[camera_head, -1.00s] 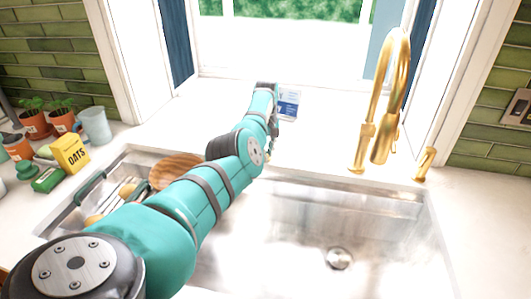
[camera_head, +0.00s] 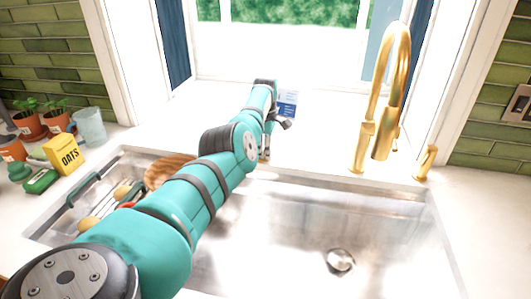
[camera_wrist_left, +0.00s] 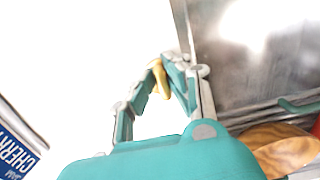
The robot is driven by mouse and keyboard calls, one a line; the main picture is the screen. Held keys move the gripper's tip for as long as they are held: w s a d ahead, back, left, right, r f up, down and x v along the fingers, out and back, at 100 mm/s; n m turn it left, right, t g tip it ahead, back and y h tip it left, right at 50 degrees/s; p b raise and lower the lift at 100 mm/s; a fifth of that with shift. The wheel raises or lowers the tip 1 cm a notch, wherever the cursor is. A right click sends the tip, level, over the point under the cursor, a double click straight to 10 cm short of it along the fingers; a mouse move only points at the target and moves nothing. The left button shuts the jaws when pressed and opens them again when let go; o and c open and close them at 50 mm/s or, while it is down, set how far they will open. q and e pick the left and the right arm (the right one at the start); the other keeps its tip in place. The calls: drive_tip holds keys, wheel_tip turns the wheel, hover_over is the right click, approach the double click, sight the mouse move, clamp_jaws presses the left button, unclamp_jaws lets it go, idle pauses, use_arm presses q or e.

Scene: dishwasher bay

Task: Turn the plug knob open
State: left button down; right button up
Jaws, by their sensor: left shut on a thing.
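My left gripper (camera_head: 266,152) reaches down to the counter at the sink's back edge. In the left wrist view its fingers (camera_wrist_left: 168,78) are shut on a small gold knob (camera_wrist_left: 160,80), which looks like the plug knob. In the head view the knob is hidden by my gripper and cannot be made out. The sink plug (camera_head: 340,261) is a round metal disc in the basin floor at the right; I cannot tell if it is raised. My right gripper is in neither view.
The gold faucet (camera_head: 388,95) and its handle (camera_head: 426,162) stand right of my arm. A blue-and-white container (camera_head: 287,103) stands behind my gripper. A wooden bowl (camera_head: 170,170) lies in the rack at the left. The yellow oats box (camera_head: 64,154) is farther left. The right basin is free.

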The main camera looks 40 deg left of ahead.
use_arm(q)
drive_tip(key=shift+w+a+r, duration=0.1)
drive_tip(key=shift+r, duration=0.05)
idle(0.3)
drive_tip(key=c, duration=1.3)
unclamp_jaws()
drive_tip(key=shift+c, duration=0.2)
wheel_tip(320, 180, up, 12)
